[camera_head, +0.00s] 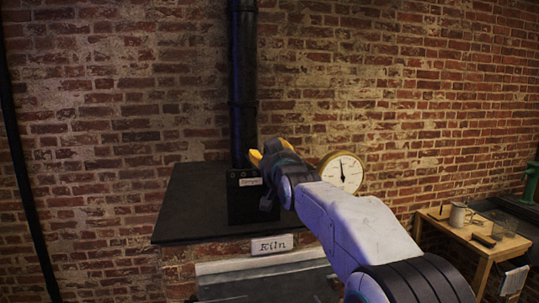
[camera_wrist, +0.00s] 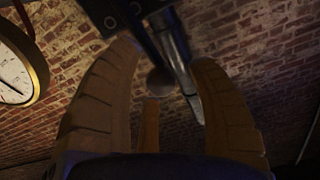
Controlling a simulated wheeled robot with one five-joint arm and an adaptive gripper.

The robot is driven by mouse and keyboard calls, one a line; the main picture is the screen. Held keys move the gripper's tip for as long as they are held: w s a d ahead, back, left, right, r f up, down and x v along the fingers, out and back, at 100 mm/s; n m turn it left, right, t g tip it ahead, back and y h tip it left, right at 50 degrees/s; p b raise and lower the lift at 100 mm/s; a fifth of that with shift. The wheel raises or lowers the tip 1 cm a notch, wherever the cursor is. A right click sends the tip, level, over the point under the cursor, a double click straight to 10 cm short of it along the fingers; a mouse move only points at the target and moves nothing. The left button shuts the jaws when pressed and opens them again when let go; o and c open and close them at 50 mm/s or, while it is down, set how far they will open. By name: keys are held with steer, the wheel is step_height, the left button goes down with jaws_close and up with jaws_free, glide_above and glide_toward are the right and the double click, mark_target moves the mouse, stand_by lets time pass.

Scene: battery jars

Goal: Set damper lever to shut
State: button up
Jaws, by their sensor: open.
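The black damper box (camera_head: 245,200) stands on the kiln top at the foot of the flue pipe and bears a small white label. A dark lever with a round knob (camera_wrist: 160,80) shows in the wrist view, hanging from the dark box; the knob appears between my fingers in the picture, with no clear contact. In the head view a small dark knob (camera_head: 266,203) shows just below my gripper. My gripper (camera_head: 262,152), with yellow fingers, is at the upper right of the box. It is open and empty in the wrist view (camera_wrist: 165,62). Its body hides part of the box's right side.
The black flue pipe (camera_head: 243,80) rises behind the box. A round brass-rimmed gauge (camera_head: 342,172) is close to the right of my gripper. The kiln top (camera_head: 190,205) is bare at left. A wooden table (camera_head: 476,238) with a mug stands at far right.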

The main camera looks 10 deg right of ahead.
steer(key=shift+c, duration=0.5)
jaws_close()
